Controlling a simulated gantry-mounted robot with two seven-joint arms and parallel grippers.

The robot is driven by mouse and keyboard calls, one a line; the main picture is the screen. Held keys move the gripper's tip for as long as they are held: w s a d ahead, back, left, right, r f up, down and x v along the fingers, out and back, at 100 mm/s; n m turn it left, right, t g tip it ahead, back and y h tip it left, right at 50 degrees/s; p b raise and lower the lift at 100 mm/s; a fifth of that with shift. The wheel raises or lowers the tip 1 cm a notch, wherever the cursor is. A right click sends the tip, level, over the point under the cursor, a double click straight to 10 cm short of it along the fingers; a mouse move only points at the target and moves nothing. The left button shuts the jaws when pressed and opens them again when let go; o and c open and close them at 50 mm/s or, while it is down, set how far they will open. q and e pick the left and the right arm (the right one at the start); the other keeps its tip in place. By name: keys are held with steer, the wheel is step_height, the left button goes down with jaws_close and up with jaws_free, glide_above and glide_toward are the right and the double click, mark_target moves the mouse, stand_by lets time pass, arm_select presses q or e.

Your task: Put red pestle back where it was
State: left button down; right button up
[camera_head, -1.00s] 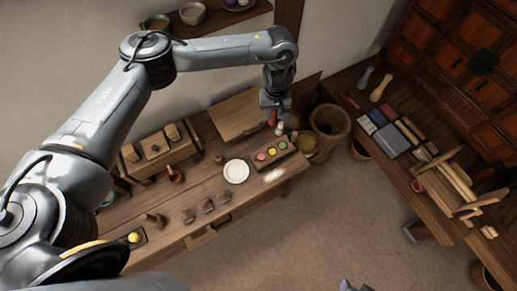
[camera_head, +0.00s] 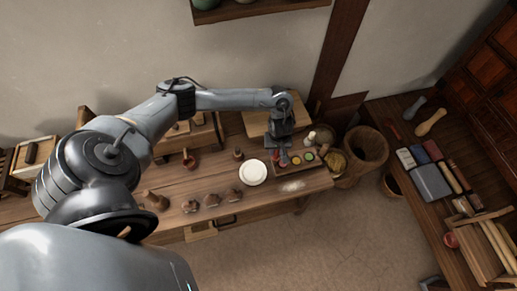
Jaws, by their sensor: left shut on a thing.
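My left gripper (camera_head: 283,149) points down over the back left end of the small wooden tray (camera_head: 316,166) on the long workbench (camera_head: 225,176). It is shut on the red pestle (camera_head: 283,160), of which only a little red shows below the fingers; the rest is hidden. I cannot tell whether the pestle touches the tray or bench. The tray holds small coloured rounds. A reddish mortar-like vessel (camera_head: 190,162) stands further left on the bench. My right gripper is not in view.
A white plate (camera_head: 253,172) lies left of the tray. A small pale bottle (camera_head: 311,138) stands behind it, with baskets (camera_head: 365,147) to the right. Several brown lumps (camera_head: 211,200) line the bench front. A side table (camera_head: 409,160) holds grey and tan pestle-shaped pieces and blocks.

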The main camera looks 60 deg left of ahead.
arm_select(q)
steer(key=a+f+b, duration=0.1)
steer(key=a+f, duration=0.2)
steer(key=s+a+f+b, duration=0.1)
steer(key=a+f, duration=0.2)
steer(key=a, duration=0.1)
steer(key=s+a+f+b, duration=0.1)
steer(key=a+f, duration=0.2)
steer(key=f, duration=0.1)
steer(key=shift+s+a, duration=0.1)
steer(key=shift+a, duration=0.2)
steer(key=shift+f, duration=0.25)
steer(key=shift+f, duration=0.2)
steer(key=c, duration=0.9)
jaws_free()
steer(key=shift+r, duration=0.15)
